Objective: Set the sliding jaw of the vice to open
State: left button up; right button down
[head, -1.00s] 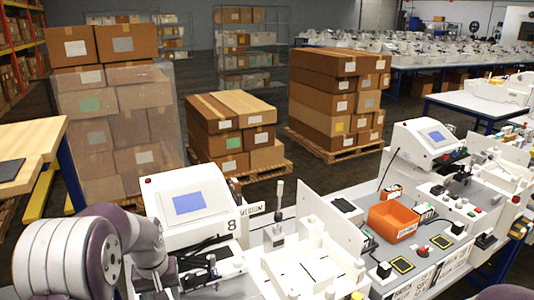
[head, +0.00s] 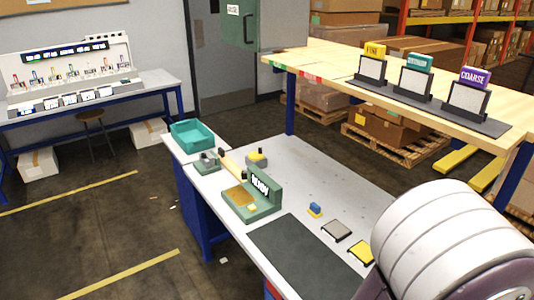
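I cannot pick out the vice with certainty. A small grey-green device (head: 207,161) sits near the far end of the workbench (head: 310,165), and I cannot tell whether it is the vice or how any jaw stands. Next to it is a green fixture (head: 262,193) with a white-lettered upright plate and a tan pad. A grey and yellow piece (head: 257,158) stands just behind the fixture. Neither of my grippers is in view; only a white and mauve link of my arm shows at the lower right.
A teal bin (head: 192,134) stands at the bench's far end. A dark mat (head: 300,250), a blue and yellow block (head: 315,210) and two flat pads lie nearer. A wooden table (head: 345,65) behind holds three labelled stands. Floor at left is mostly clear.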

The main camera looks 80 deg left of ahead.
aim_at(204, 159)
jog(key=u, duration=3.15)
jog(key=i+z, duration=0.15)
jog(key=z, duration=0.25)
jog(key=i+j+z, duration=0.15)
jog(key=i+j, duration=0.15)
jog(key=i+j+z, duration=0.15)
jog(key=i+j, duration=0.2)
jog(key=i+j+z, duration=0.15)
jog(key=i+j, duration=0.15)
jog(key=j, duration=0.15)
jog(key=i+j+z, duration=0.15)
jog(key=i+j, duration=0.15)
jog(key=i+j+z, duration=0.15)
jog(key=j, duration=0.4)
jog(key=i+j, duration=0.3)
jog(key=j, duration=0.15)
jog(key=i+j, duration=0.25)
jog(key=j, duration=0.2)
jog(key=i+j, duration=0.3)
jog(key=j, duration=0.15)
jog(key=i+j, duration=0.3)
jog(key=j, duration=0.15)
